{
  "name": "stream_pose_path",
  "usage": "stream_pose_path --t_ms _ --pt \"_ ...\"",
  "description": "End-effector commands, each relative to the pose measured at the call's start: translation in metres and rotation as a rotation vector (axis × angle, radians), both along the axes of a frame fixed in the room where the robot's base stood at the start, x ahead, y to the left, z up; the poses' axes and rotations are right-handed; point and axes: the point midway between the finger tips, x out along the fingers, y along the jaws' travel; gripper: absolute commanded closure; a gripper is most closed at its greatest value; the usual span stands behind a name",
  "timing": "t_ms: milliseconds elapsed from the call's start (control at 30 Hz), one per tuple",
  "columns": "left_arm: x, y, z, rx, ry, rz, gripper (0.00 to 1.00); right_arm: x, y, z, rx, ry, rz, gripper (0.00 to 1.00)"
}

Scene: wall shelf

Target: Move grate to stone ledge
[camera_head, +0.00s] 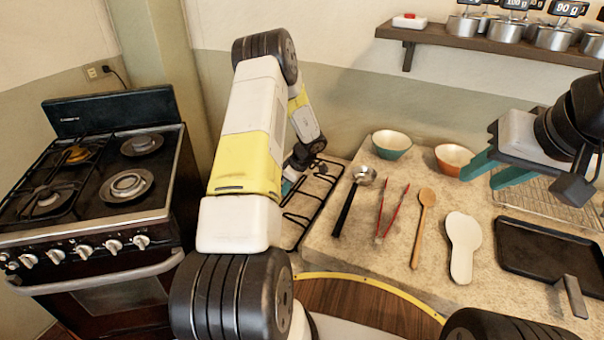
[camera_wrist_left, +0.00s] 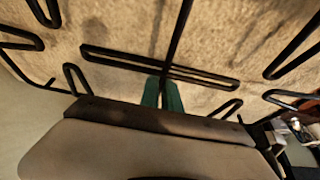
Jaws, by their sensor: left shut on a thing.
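The grate (camera_head: 297,217) is a black wire frame at the left end of the speckled stone ledge (camera_head: 335,257), partly hidden behind my left arm. My left gripper (camera_head: 290,184) is shut on a bar of the grate near the wall. In the left wrist view, the teal fingers (camera_wrist_left: 162,92) meet at the grate's bars (camera_wrist_left: 210,77), with stone surface (camera_wrist_left: 225,40) behind them. I cannot tell whether the grate touches the stone. My right gripper (camera_head: 492,173) is open and empty above the right part of the ledge.
A ladle (camera_head: 345,208), red tongs (camera_head: 392,215), wooden spoon (camera_head: 421,225), white spoon rest (camera_head: 462,245), dark pan (camera_head: 540,255) and two bowls (camera_head: 391,144) (camera_head: 454,158) occupy the ledge. A wire rack (camera_head: 537,200) lies near the right gripper. A stove (camera_head: 95,190) stands at left; a wall shelf (camera_head: 470,41) is above.

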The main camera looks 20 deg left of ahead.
Motion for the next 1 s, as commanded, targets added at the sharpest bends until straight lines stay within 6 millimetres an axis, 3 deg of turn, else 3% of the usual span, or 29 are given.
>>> stream_pose_path --t_ms 133,200,267,667,1000 --pt "0.0 0.0 -0.002 0.0 -0.001 0.0 1.0 0.0 0.0 0.0 0.0 0.0 0.0 0.64" --pt "0.0 0.0 -0.002 0.0 0.0 -0.001 0.8 0.0 0.0 0.0 0.0 0.0 0.0 0.64" --pt "0.0 0.0 -0.002 0.0 0.0 -0.001 0.72 0.0 0.0 0.0 0.0 0.0 0.0 0.64" --pt "0.0 -0.002 0.005 -0.001 -0.001 0.0 0.72 0.0 0.0 0.0 0.0 0.0 0.0 0.64" --pt "-0.003 -0.027 0.067 0.0 -0.003 -0.001 0.72 0.0 0.0 0.0 0.0 0.0 0.0 0.64"
